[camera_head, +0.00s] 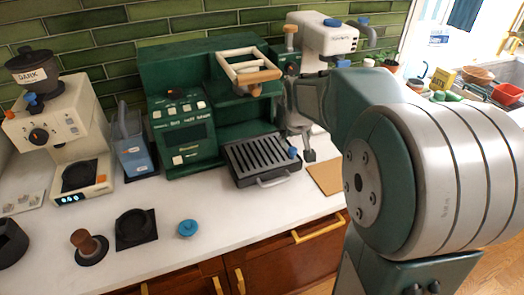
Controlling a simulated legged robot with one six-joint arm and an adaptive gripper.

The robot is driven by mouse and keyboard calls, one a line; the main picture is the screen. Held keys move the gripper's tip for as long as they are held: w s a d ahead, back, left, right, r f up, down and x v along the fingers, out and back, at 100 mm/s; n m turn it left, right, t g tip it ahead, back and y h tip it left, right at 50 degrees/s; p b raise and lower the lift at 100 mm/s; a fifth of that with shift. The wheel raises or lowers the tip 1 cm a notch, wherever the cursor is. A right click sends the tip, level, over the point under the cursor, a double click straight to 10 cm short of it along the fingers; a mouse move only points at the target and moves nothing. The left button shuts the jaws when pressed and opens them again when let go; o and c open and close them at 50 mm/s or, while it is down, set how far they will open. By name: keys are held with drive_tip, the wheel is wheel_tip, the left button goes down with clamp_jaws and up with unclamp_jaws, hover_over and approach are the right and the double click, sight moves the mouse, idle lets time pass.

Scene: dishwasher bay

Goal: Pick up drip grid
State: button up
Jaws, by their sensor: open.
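The drip grid (262,154), a black slatted plate, lies flat on the tray at the foot of the green coffee machine (183,128). The tray has a grey handle (273,181) at its front and a small blue knob (293,153) at its right. My gripper (306,150) is open and points down just right of the grid, apart from it as far as I can tell. My large arm links fill the right foreground and hide part of the counter; the gripper's far side is hard to make out.
A cream grinder (68,150) stands at the left, with a blue pitcher (133,150) beside it. A tamper (88,245), a black square mat (136,228) and a blue lid (187,229) lie along the front. A brown board (326,178) lies right of the tray.

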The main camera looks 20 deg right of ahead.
sight(292, 149)
drive_tip(key=x, duration=0.7)
drive_tip(key=shift+a+f, duration=0.1)
drive_tip(key=shift+c, duration=0.3)
clamp_jaws()
